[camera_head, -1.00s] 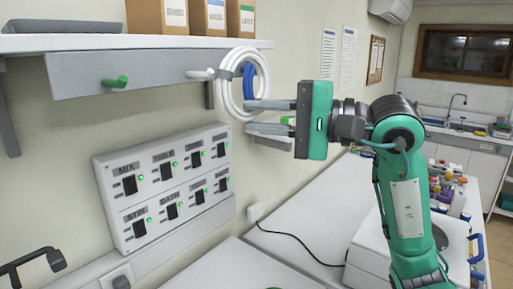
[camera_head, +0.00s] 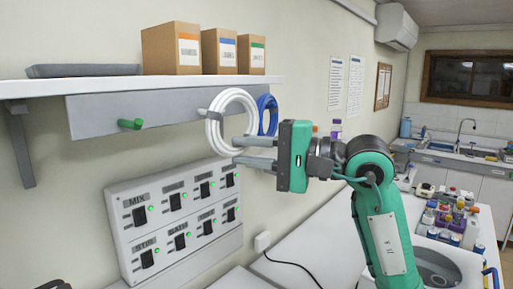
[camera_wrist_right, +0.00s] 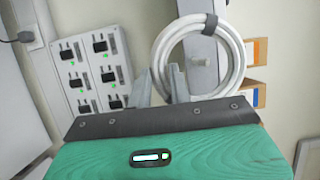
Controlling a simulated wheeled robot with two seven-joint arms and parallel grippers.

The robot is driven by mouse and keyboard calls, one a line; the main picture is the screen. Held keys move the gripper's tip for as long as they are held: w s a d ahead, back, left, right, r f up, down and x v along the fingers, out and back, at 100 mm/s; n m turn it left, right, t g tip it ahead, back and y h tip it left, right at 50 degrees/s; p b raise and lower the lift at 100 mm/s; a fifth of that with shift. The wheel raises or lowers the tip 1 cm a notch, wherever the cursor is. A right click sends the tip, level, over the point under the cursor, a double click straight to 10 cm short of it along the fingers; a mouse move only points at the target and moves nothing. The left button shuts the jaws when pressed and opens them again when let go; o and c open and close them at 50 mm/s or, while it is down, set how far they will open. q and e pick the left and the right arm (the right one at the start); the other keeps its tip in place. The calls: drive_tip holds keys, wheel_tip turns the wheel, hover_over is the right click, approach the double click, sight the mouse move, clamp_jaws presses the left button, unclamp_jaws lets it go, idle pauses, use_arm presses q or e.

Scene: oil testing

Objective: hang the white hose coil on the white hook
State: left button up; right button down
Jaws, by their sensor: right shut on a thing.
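The white hose coil (camera_head: 218,137) is a ring with a grey band, upright in front of the grey rail (camera_head: 85,119) under the shelf. My right gripper (camera_head: 237,150) is shut on the coil's lower right part. In the right wrist view the coil (camera_wrist_right: 238,62) stands beyond the fingertips (camera_wrist_right: 160,82), which meet its lower left part; the grey band is at its top. My left gripper is not in view.
A blue coil (camera_head: 272,112) hangs just right of the white one. A green hook (camera_head: 130,124) sticks out bare at left. Boxes (camera_head: 171,50) and a grey tray (camera_head: 82,71) stand on the shelf above. A switch panel (camera_head: 170,215) is below. Bottles crowd the counter at right.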

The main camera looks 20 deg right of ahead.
drive_tip(key=shift+w+a+p, duration=0.4)
drive_tip(key=shift+w+a, duration=0.1)
drive_tip(key=shift+w, duration=0.25)
drive_tip(key=shift+w+a+p, duration=0.4)
drive_tip(key=shift+w+a, duration=0.1)
drive_tip(key=shift+w, duration=0.25)
drive_tip(key=shift+w+a+f+b, duration=0.1)
drive_tip(key=shift+w+f+b, duration=0.05)
drive_tip(key=shift+f+b, duration=0.3)
drive_tip(key=shift+w+a+f+b, duration=0.25)
drive_tip(key=shift+w+b, duration=0.1)
drive_tip(key=shift+b, duration=0.4)
drive_tip(key=c, duration=1.2)
unclamp_jaws()
